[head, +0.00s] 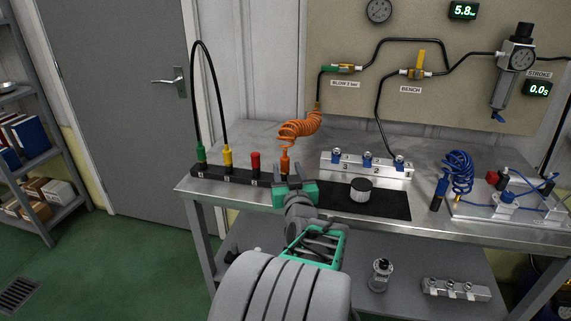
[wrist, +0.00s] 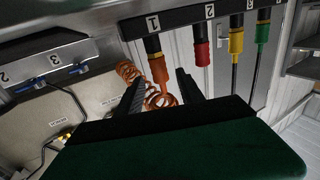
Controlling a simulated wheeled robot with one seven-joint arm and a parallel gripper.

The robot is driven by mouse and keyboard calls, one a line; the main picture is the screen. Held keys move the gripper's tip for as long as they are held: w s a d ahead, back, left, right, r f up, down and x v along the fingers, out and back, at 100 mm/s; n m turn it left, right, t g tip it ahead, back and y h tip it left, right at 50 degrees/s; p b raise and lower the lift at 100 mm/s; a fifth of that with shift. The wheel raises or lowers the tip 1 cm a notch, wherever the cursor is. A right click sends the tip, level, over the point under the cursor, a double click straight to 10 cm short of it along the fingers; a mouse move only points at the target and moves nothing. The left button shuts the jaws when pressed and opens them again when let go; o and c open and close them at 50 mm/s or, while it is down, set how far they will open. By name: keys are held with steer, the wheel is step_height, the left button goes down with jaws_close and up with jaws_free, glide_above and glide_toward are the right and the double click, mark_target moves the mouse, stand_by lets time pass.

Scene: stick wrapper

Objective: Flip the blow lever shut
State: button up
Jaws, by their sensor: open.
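The blow valve (head: 341,69) sits on the back panel above the label "BLOW 2 bar". Its green lever appears to lie along the pipe. My gripper (head: 293,182) is low over the front of the bench, well below and left of that valve. In the wrist view my gripper (wrist: 158,80) is open, its two dark fingers spread with nothing held. The orange connector (wrist: 160,72) on the coiled hose (head: 300,127) shows between and beyond the fingers. I cannot tell the lever in the wrist view.
A socket rack (head: 233,178) holds green, yellow, red and orange connectors. A bench valve (head: 417,72) with an upright yellow handle is right of the blow valve. A black hose arches at left.

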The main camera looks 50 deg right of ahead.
steer(key=v, duration=0.3)
steer(key=w+a+f+n+g+y, duration=0.1)
steer(key=w+a+f+n+y, duration=0.35)
steer(key=a, duration=0.65)
steer(key=w+a+f+n+g+y, duration=0.15)
steer(key=w+a+f+y, duration=0.4)
steer(key=a, duration=0.65)
steer(key=s+a+f+n+g+y, duration=0.1)
steer(key=a+g, duration=0.1)
steer(key=a, duration=0.4)
steer(key=s+a+f+n+g+y, duration=0.1)
steer(key=s+a+f+g, duration=0.1)
steer(key=a, duration=0.4)
steer(key=shift+s+a, duration=0.3)
steer(key=s+a+g, duration=0.1)
steer(key=s+a, duration=0.1)
steer(key=s+a+g, duration=0.1)
steer(key=s+a, duration=0.1)
steer(key=s, duration=0.1)
steer(key=s+a+g, duration=0.1)
steer(key=s+g, duration=0.1)
steer(key=shift+s+a+f+n+y, duration=0.3)
steer(key=shift+s+a+f+n, duration=0.05)
steer(key=shift+s+a+n, duration=0.05)
steer(key=shift+c, duration=0.5)
